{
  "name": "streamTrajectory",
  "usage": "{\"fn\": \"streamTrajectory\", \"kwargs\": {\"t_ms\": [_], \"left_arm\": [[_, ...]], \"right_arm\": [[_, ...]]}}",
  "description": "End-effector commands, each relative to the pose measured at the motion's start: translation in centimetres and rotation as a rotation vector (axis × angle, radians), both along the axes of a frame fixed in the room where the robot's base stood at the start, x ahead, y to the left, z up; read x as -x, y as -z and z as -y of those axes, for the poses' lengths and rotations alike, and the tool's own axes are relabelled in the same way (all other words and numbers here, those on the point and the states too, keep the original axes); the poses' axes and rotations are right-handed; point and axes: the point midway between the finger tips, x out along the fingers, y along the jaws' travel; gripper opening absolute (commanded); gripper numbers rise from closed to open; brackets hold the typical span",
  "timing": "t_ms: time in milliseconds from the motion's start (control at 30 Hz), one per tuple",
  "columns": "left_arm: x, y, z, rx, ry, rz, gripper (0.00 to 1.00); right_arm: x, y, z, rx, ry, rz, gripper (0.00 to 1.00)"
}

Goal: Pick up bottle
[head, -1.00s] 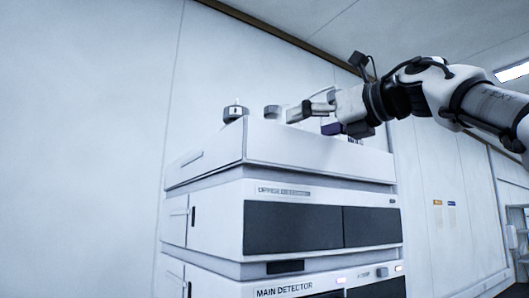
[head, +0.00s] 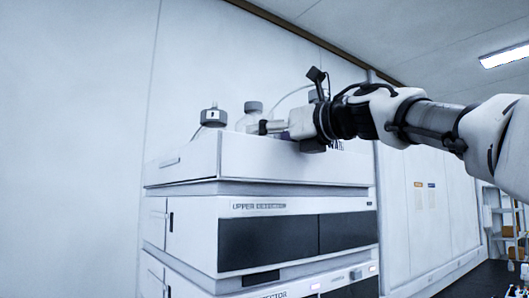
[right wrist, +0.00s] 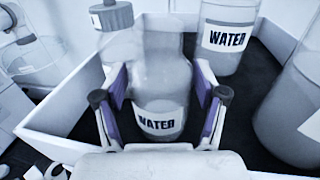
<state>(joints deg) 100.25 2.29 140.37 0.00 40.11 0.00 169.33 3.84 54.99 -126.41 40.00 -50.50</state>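A clear bottle (right wrist: 158,75) with a grey cap and a WATER label stands upright in the white tray on top of the instrument stack. In the head view this bottle (head: 253,108) is partly hidden behind my right gripper (head: 266,127). In the right wrist view my right gripper (right wrist: 162,98) is open, with one purple-padded finger on each side of the bottle. Narrow gaps seem to show between the pads and the glass, so I see no clear grip. My left gripper is in neither view.
The tray's white wall (head: 262,160) rises around the bottles. A capped bottle (head: 213,117) stands to the left. Another WATER bottle (right wrist: 228,38) stands behind right, and a large bottle (right wrist: 292,110) is close at the right. The upper detector (head: 265,236) is below.

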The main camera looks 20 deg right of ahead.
Motion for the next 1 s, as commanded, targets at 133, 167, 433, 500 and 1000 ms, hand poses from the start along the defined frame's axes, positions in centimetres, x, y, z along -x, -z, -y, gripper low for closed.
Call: {"fn": "streamTrajectory", "kwargs": {"t_ms": [133, 167, 433, 500, 1000], "left_arm": [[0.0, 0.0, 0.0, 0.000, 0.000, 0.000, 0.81], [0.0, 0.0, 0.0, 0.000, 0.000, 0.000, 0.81], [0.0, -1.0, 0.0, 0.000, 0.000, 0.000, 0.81], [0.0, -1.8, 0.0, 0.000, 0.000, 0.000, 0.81], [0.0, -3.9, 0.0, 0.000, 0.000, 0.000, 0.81]], "right_arm": [[0.0, 0.1, 0.0, -0.001, -0.001, -0.003, 0.27], [0.0, 0.1, 0.0, -0.001, -0.001, -0.003, 0.27], [-0.1, -2.0, 0.0, 0.001, -0.001, 0.001, 0.27], [0.0, -3.5, 0.0, 0.002, 0.000, 0.002, 0.27], [-0.1, -9.9, 0.0, 0.001, -0.001, 0.000, 0.27]]}}
